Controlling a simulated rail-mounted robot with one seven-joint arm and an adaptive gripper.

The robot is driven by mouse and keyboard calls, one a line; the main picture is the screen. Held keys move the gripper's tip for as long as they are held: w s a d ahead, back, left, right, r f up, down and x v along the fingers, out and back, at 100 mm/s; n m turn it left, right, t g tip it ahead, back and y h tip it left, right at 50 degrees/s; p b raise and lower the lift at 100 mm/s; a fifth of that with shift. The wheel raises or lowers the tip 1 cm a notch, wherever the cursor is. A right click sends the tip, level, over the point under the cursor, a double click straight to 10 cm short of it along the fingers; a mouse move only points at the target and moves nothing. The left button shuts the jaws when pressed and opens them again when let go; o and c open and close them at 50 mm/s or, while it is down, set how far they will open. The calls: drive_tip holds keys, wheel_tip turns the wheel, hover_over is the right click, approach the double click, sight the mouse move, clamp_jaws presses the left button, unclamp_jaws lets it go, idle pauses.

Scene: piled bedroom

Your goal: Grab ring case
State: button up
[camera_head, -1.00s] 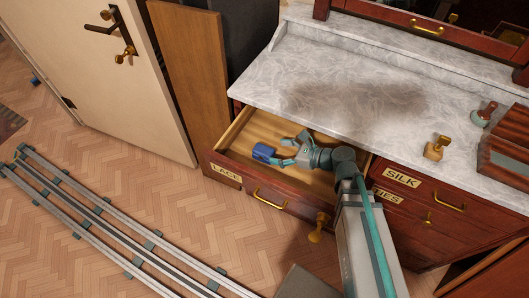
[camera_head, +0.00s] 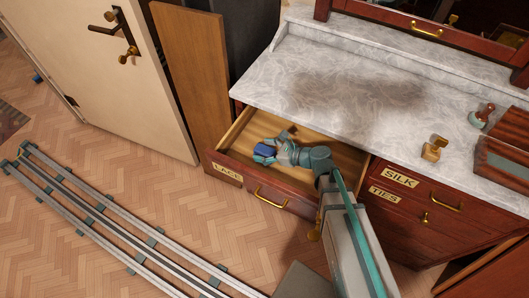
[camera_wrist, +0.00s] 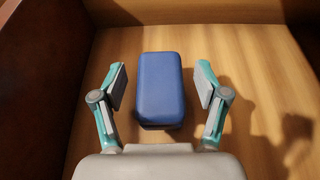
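The ring case looks like a small blue box with rounded edges (camera_wrist: 160,88); it lies on the wooden floor of the open drawer labelled LACE. In the head view the blue box (camera_head: 264,152) is partly covered by my gripper (camera_head: 272,150). In the wrist view my gripper (camera_wrist: 160,90) is open, with one finger on each side of the box. A gap shows between the box and each finger pad, so neither visibly touches it.
The LACE drawer's front (camera_head: 270,192) and side walls surround the gripper closely. The marble top (camera_head: 340,85) overhangs the drawer's back. A brass object (camera_head: 434,148) and a stamp-like object (camera_head: 483,114) stand on the marble. The SILK drawer (camera_head: 402,180) is shut.

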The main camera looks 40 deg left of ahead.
drive_tip(key=c, duration=1)
drive_tip(key=shift+c, duration=0.3)
drive_tip(key=shift+r, duration=0.15)
